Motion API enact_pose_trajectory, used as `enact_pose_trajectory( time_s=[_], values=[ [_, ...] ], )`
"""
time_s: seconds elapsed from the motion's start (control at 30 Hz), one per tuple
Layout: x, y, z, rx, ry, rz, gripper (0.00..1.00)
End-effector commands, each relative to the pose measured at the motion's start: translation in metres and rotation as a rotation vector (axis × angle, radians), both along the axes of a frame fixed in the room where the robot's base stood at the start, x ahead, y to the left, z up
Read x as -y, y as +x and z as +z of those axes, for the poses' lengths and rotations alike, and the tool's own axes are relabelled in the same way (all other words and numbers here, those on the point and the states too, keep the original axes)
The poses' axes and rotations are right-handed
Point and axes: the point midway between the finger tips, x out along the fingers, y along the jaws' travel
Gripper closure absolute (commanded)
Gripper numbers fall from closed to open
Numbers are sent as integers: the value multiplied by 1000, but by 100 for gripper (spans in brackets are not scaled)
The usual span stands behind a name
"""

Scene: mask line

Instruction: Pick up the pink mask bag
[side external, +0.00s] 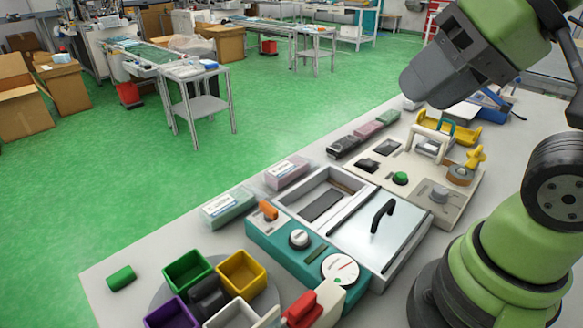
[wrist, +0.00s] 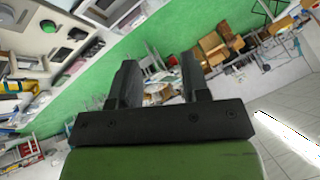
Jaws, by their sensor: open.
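The pink mask bag (side external: 287,171) is a clear, white-labelled pouch with pink contents. In the side external view it lies on the white table's edge, behind the teal-fronted sealing machine (side external: 340,235). A similar green mask bag (side external: 229,206) lies to its left. My gripper (wrist: 157,72) shows two dark fingers spread apart with nothing between them in the wrist view. The wrist view looks out over the floor and room, and I cannot make out the pink bag there. In the side external view my arm's end is raised at the upper right, well away from the bag; its fingers cannot be made out.
Unwrapped black (side external: 343,147), pink (side external: 368,130) and green (side external: 388,117) stacks line the table edge farther right. Green (side external: 187,270), yellow (side external: 241,272) and purple (side external: 170,313) bins stand at the front left. A black handle (side external: 382,214) rises from the machine lid.

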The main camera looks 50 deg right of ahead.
Motion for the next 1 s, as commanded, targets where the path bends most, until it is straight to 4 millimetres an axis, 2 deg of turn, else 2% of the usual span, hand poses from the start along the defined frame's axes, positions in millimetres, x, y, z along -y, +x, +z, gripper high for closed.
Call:
enact_pose_trajectory(
  time_s=[0.17, 0.37, 0.63, 0.77, 0.87, 1.0],
  values=[
    [0, 0, 0, 0, 0, 0, 57],
    [0, 0, 0, 0, 0, 0, 12],
    [0, 0, 0, -1, 1, 0, 11],
    [1, 11, 7, -26, 13, -27, 11],
    [4, 34, 18, -77, 36, -81, 11],
    [12, 83, 30, -172, 78, -199, 11]
  ],
)
